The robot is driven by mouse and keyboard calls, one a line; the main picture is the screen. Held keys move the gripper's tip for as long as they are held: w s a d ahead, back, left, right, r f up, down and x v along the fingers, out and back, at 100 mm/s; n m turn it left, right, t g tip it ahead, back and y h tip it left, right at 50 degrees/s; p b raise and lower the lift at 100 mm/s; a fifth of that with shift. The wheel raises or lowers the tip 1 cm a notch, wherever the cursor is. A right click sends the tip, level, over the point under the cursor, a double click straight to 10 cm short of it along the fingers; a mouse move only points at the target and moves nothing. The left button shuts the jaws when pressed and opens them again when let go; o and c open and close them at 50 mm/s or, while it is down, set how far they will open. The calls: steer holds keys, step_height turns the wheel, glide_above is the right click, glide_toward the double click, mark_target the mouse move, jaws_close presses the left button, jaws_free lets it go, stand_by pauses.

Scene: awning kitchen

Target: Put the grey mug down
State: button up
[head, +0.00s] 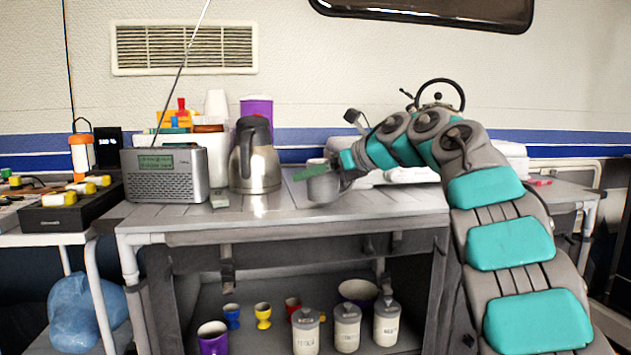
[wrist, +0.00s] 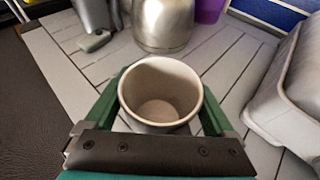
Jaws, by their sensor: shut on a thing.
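The grey mug (head: 322,187) is between the green fingers of my gripper (head: 312,172), at the slatted grey table. In the wrist view the mug (wrist: 161,92) is upright and looks empty inside. My gripper (wrist: 160,105) is shut on it, with one finger on each side. The table top (head: 265,213) lies under the mug. I cannot tell whether the mug's base touches the table, as its underside is hidden in the wrist view.
A steel jug (head: 256,160) stands left of the mug, with a radio (head: 165,175) farther left. A small grey object (head: 219,199) lies before the jug. A pale grey container (wrist: 290,95) is close on the right. Front slats are clear.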

steer(key=shift+f, duration=0.3)
steer(key=shift+f, duration=0.15)
steer(key=o, duration=1.3)
steer(key=shift+o, duration=0.2)
steer(key=shift+s+d+r, duration=0.1)
steer(key=shift+d+r, duration=0.15)
steer(key=v, duration=1.1)
steer(key=shift+d, duration=0.2)
steer(key=shift+s+r, duration=0.1)
steer(key=shift+s, duration=0.05)
